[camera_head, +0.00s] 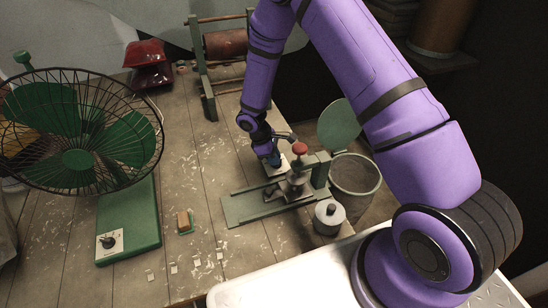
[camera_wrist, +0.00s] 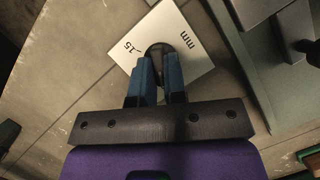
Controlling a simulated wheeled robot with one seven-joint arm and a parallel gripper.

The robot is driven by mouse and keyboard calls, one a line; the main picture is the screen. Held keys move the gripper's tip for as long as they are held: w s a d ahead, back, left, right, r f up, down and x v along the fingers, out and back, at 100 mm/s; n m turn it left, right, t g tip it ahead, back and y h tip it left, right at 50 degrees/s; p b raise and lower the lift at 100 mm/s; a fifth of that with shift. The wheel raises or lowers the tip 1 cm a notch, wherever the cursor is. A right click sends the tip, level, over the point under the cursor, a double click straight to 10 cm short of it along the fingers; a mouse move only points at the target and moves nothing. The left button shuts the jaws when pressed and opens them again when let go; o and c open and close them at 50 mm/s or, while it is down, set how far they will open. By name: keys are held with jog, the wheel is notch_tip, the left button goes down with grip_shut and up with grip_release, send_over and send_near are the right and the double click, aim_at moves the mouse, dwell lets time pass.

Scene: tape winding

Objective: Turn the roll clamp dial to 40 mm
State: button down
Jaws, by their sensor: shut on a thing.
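The roll clamp dial is a dark round knob (camera_wrist: 159,48) on a white plate (camera_wrist: 196,62) marked "mm" and "15" in the wrist view. My gripper (camera_wrist: 160,62) has blue fingers and is shut on the knob, one finger on each side. The fingers hide part of the knob, and I cannot make out a pointer or most of the scale. In the head view my gripper (camera_head: 275,161) points down at the white plate (camera_head: 259,166), beside the green clamp stand (camera_head: 241,208) with its red-topped post (camera_head: 299,149).
A caged green fan (camera_head: 77,160) stands at the left; its base has a separate black knob (camera_head: 108,242). A metal cylinder (camera_head: 329,216) and bin (camera_head: 354,176) are right. A small brown block (camera_head: 184,220) lies in front.

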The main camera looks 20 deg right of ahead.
jog(key=c, duration=1.2)
grip_release()
jog(key=v, duration=1)
jog(key=shift+a+r, duration=0.1)
jog(key=shift+r, duration=0.3)
